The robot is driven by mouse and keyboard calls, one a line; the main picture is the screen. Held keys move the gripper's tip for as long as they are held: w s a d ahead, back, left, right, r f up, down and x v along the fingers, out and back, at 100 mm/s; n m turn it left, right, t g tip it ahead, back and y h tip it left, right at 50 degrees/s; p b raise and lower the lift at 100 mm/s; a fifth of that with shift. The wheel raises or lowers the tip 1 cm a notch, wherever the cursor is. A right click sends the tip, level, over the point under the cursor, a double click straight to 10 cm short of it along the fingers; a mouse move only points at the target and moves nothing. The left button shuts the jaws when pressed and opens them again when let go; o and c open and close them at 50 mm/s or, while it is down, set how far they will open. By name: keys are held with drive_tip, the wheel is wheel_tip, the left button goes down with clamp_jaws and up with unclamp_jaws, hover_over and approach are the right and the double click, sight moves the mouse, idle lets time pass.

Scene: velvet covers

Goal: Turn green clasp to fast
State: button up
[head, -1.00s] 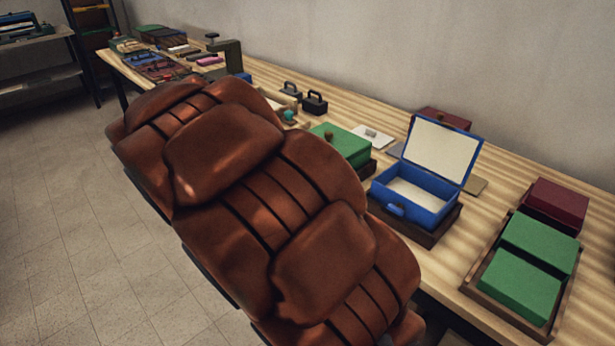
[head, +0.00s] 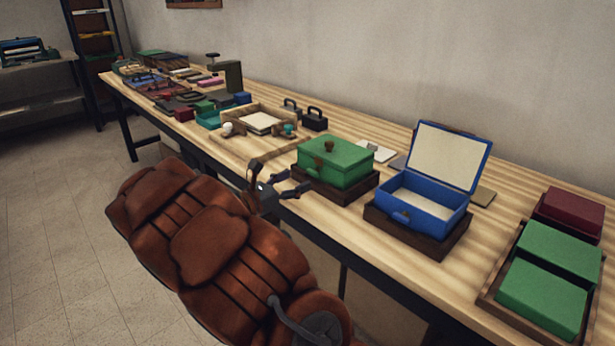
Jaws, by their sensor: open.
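A green box (head: 350,178) with its lid down sits on a dark wooden base (head: 340,196) near the front edge of the table.
An open blue box (head: 418,205) on a dark base stands to the right. A tray (head: 490,304) of green and dark red boxes lies at far right. A wooden tray with white sheets (head: 262,122), a teal knob (head: 289,129) and two black weights (head: 314,119) stand behind.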

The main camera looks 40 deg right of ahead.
sight(311, 173)
drive_tip(key=shift+s+d, duration=0.1)
drive_tip(key=shift+d, duration=2.4)
drive_tip(key=c, duration=1.1)
